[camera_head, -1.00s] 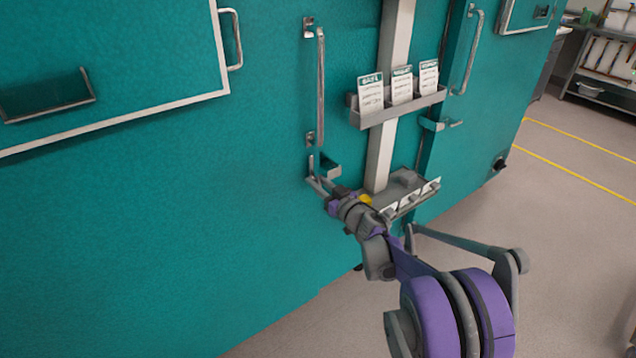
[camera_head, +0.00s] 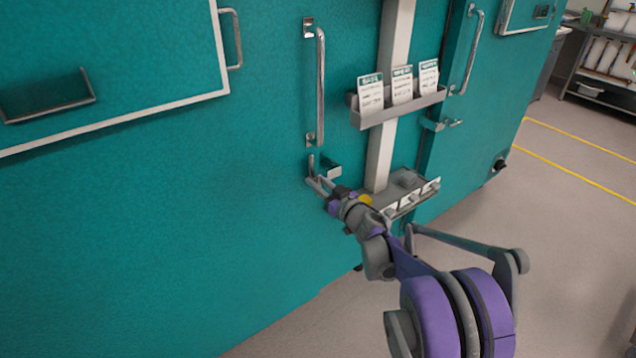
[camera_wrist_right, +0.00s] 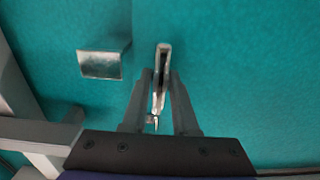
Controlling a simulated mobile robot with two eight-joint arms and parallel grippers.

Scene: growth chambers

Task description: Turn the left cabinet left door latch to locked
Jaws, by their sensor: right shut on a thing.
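The teal left door (camera_head: 200,200) of the cabinet appears closed and carries a vertical pull handle (camera_head: 320,88). Below that handle is a small metal latch lever (camera_head: 311,163). My right gripper (camera_head: 318,185) reaches it from the lower right and is shut on the lever. In the right wrist view, the lever (camera_wrist_right: 163,52) stands roughly upright between the two fingers of my right gripper (camera_wrist_right: 160,95). A metal keeper bracket (camera_wrist_right: 101,64) sits to the lever's left there, apart from it. In the head view the bracket (camera_head: 332,170) is right of the lever. My left gripper is not in view.
A pale post (camera_head: 384,150) right of the door carries a card holder (camera_head: 398,108) and a small shelf (camera_head: 405,192) close to my right wrist. A second cabinet door with its own handle (camera_head: 473,50) is further right. Open floor (camera_head: 560,260) lies at the right.

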